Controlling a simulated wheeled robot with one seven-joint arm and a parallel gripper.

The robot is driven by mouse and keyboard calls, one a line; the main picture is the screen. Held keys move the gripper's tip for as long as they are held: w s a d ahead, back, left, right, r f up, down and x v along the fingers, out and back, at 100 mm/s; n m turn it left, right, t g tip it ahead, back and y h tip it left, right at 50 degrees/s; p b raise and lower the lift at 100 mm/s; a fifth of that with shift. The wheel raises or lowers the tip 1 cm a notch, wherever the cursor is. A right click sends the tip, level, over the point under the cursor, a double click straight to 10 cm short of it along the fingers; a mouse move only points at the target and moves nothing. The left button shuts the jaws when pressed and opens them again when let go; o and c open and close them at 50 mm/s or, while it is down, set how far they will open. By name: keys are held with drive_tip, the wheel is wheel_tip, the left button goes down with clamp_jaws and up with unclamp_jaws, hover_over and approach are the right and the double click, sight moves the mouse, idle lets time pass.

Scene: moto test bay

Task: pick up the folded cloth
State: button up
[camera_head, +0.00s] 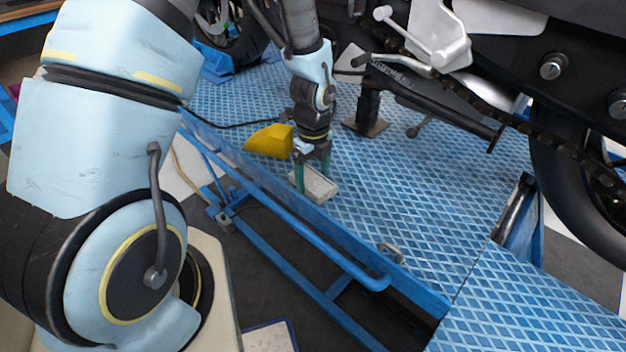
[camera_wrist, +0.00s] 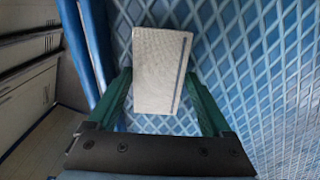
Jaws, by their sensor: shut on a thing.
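The folded cloth (camera_head: 317,186) is a pale grey-white rectangular block at the near edge of the blue lift platform. In the wrist view the cloth (camera_wrist: 160,70) shows a thin dark stripe along its right side. My gripper (camera_head: 312,180) points down at it, with one green finger on each side. In the wrist view my gripper (camera_wrist: 163,100) has the cloth between its fingers, and it is shut on it. I cannot tell whether the cloth touches the platform or is slightly above it.
The blue diamond-patterned platform (camera_head: 420,215) has free room to the right of the cloth. A yellow object (camera_head: 268,140) lies just left of my gripper. A motorcycle with its chain (camera_head: 470,97) overhangs the back. A blue rail (camera_head: 330,255) runs along the near edge.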

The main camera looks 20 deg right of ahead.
sight(313, 179)
wheel_tip(313, 179, up, 10)
drive_tip(key=shift+b, duration=0.35)
